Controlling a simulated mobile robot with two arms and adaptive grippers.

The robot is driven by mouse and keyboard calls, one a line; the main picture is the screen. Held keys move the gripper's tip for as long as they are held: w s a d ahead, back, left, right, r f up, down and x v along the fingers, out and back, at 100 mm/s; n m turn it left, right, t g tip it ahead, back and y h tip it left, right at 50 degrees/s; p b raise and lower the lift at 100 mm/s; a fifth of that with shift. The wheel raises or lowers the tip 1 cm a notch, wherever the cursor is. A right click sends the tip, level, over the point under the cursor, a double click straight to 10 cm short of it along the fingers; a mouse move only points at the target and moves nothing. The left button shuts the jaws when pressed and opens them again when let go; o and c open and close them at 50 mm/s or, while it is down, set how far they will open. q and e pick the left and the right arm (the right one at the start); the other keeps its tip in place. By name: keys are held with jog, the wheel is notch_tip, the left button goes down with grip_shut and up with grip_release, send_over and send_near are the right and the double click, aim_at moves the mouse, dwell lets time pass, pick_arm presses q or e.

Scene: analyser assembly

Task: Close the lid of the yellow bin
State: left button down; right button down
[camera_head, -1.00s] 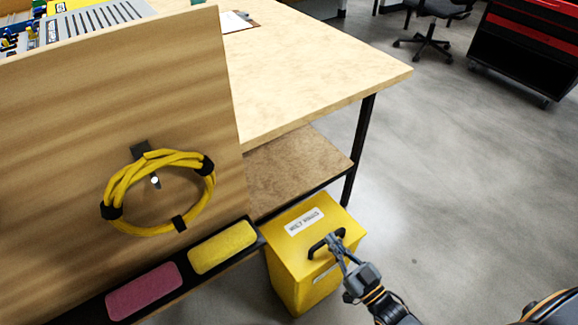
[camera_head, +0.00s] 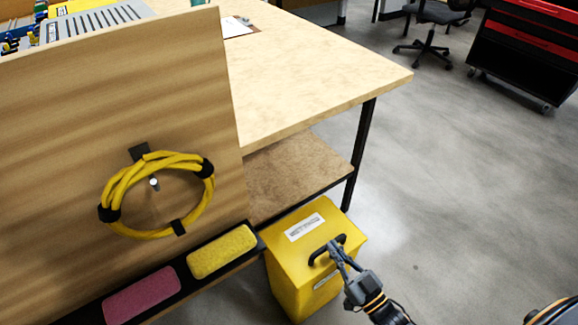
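The yellow bin (camera_head: 289,283) stands on the floor beside the workbench, at the lower middle of the head view. Its yellow lid (camera_head: 287,252) lies flat over the top, with a white label and a black handle (camera_head: 319,254). The lid looks down on the bin; I cannot tell whether a small gap remains. My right gripper (camera_head: 335,249) comes in from the lower right, its fingertips at the handle. Whether the fingers are closed around the handle is too small to tell. My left gripper is not in view.
A wooden workbench (camera_head: 309,69) with a lower shelf (camera_head: 290,176) and black leg (camera_head: 360,152) stands behind the bin. A wooden panel (camera_head: 60,140) with a coiled yellow cable (camera_head: 126,183) is at left. A ledge holds yellow (camera_head: 221,251) and pink (camera_head: 142,295) blocks.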

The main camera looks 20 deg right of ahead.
jog(key=shift+s+f, duration=0.45)
jog(key=shift+f, duration=0.4)
jog(key=r+v, duration=0.2)
jog(key=v, duration=0.8)
jog(key=shift+s+d+f, duration=0.3)
jog(key=shift+s+f, duration=0.15)
jog(key=shift+s, duration=0.1)
